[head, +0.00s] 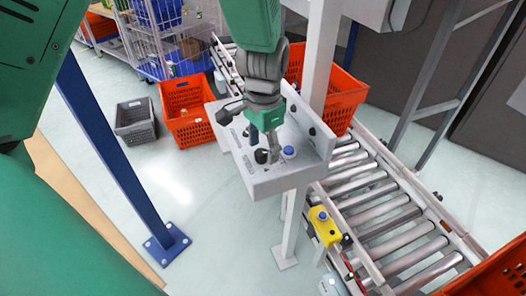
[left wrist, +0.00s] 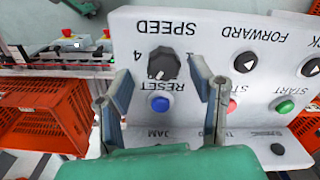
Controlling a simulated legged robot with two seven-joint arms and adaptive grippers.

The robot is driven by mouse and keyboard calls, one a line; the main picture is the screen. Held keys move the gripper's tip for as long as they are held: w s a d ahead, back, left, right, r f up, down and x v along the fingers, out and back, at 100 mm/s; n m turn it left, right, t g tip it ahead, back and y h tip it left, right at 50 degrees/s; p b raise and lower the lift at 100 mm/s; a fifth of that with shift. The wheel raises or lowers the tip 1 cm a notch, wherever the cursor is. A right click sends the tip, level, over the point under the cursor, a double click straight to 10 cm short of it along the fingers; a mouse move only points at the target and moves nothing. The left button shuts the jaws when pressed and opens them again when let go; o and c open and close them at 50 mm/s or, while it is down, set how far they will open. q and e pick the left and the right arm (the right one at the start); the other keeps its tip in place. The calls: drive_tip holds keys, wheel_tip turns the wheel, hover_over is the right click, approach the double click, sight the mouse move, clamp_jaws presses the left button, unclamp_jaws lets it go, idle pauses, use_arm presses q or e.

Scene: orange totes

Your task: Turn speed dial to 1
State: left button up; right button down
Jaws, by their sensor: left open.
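The speed dial (left wrist: 163,64) is a black round knob on a grey control panel (left wrist: 225,20). In the left wrist view the panel's lettering is upside down, with "4" left of the dial and "1" right of it. A small white mark shows on the dial's lower edge. My left gripper (left wrist: 148,76) is open, its fingers on either side of the dial; the right finger is close to it and the left farther off. Contact cannot be told. In the head view my left gripper (head: 268,146) reaches down over the panel (head: 262,184). My right gripper is out of view.
A blue reset button (left wrist: 159,103) sits beside the dial, with green (left wrist: 285,106) and black buttons farther right. A roller conveyor (head: 385,215) with a yellow button box (head: 324,226) runs beside the panel. Orange totes (head: 187,110) and a blue post (head: 110,150) stand around.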

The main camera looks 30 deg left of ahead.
use_arm(q)
drive_tip(key=shift+d+f, duration=0.25)
drive_tip(key=shift+f, duration=0.45)
drive_tip(key=shift+a+f, duration=0.3)
drive_tip(key=shift+a, duration=0.5)
drive_tip(key=shift+c, duration=0.5)
drive_tip(key=shift+a, duration=0.1)
drive_tip(key=c, duration=0.6)
clamp_jaws()
drive_tip(key=shift+c, duration=2.2)
unclamp_jaws()
drive_tip(key=shift+w+d, duration=0.1)
drive_tip(key=shift+d, duration=0.4)
drive_tip(key=shift+a+r, duration=0.2)
